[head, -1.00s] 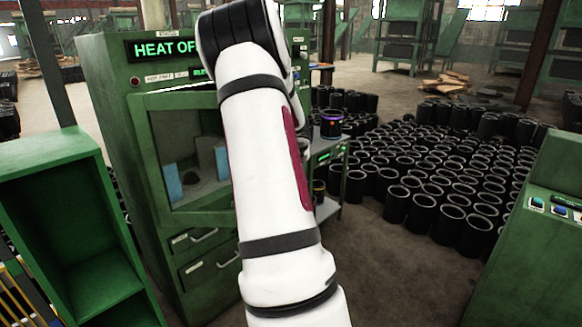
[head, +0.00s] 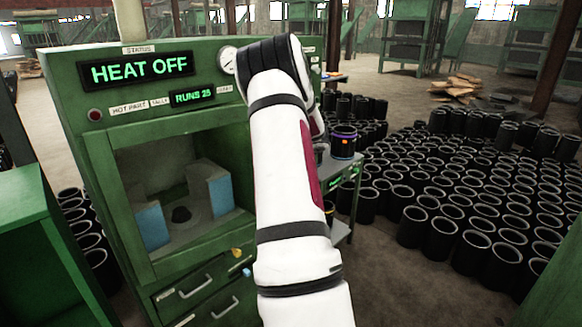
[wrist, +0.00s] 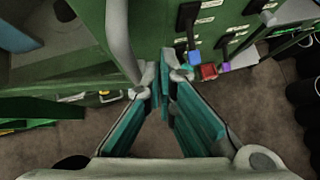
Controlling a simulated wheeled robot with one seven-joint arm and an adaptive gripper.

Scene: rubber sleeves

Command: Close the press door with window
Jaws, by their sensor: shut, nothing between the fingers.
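The green press (head: 70,75) stands at the left in the head view, with a lit HEAT OFF sign. Its front has a green frame (head: 105,185) around a large window area, through which pale blocks with blue faces show. I cannot tell whether this door is fully shut or stands slightly ajar. In the wrist view my gripper (wrist: 163,72) is shut and empty, its teal-padded fingers close to green panels. A grey bar (wrist: 118,40), perhaps a handle, is beside the left finger; contact is unclear. In the head view my arm hides the gripper and the press's right side.
Drawers (head: 195,290) with handles are below the window. A green open cabinet (head: 40,245) stands at the front left. Many black sleeves (head: 440,185) cover the floor at right. A small side table (head: 345,185) stands behind my arm.

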